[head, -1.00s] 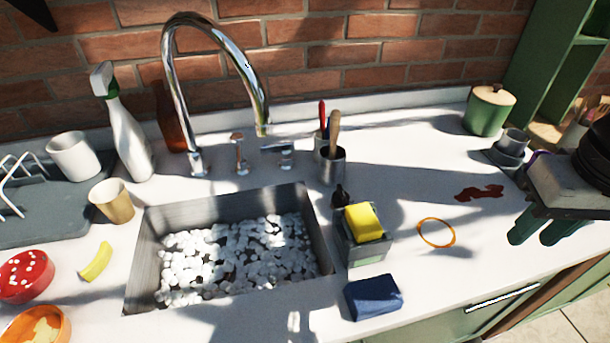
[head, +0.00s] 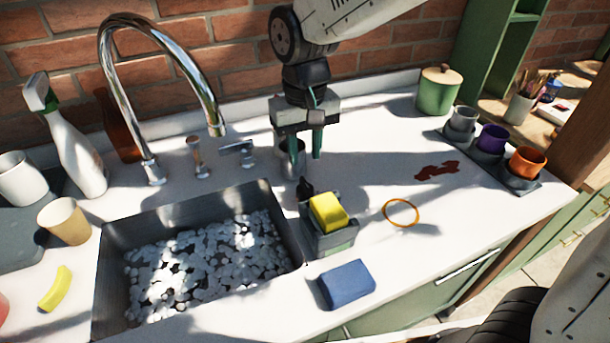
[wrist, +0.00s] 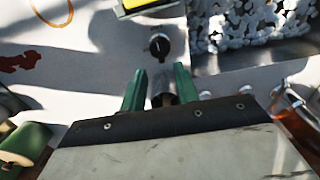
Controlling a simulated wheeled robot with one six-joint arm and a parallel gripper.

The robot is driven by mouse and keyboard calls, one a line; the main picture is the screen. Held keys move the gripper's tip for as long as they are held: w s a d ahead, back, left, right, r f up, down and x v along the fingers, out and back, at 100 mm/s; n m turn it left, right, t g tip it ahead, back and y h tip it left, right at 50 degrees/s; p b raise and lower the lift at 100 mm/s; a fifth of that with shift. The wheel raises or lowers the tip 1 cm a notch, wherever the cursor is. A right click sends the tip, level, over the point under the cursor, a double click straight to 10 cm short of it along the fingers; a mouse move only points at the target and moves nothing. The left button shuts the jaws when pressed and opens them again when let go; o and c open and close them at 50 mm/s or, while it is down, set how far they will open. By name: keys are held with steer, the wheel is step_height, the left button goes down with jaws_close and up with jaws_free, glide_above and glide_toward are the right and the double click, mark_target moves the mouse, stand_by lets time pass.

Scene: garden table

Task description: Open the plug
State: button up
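The likely plug control is a small black knob (head: 305,189) on the counter at the sink's right back corner. In the wrist view the knob (wrist: 158,46) lies ahead of the fingertips, apart from them. The sink (head: 278,205) is full of white foam-like bits that hide its bottom and drain. My gripper (head: 299,158) points down above the counter, behind the knob. Its green fingers are spread, also in the wrist view (wrist: 159,80). The metal utensil cup (head: 291,160) is partly hidden by my gripper; I cannot tell whether they touch.
A sponge holder with a yellow sponge (head: 327,211) stands just in front of the knob. A blue block (head: 346,285) and an orange ring (head: 401,212) lie nearby. The chrome tap (head: 194,75) arches left of my gripper. Counter right of it is mostly clear.

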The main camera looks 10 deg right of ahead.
mark_target(305, 182)
step_height(305, 182, down, 7)
steer(key=shift+f, duration=0.1)
jaws_close()
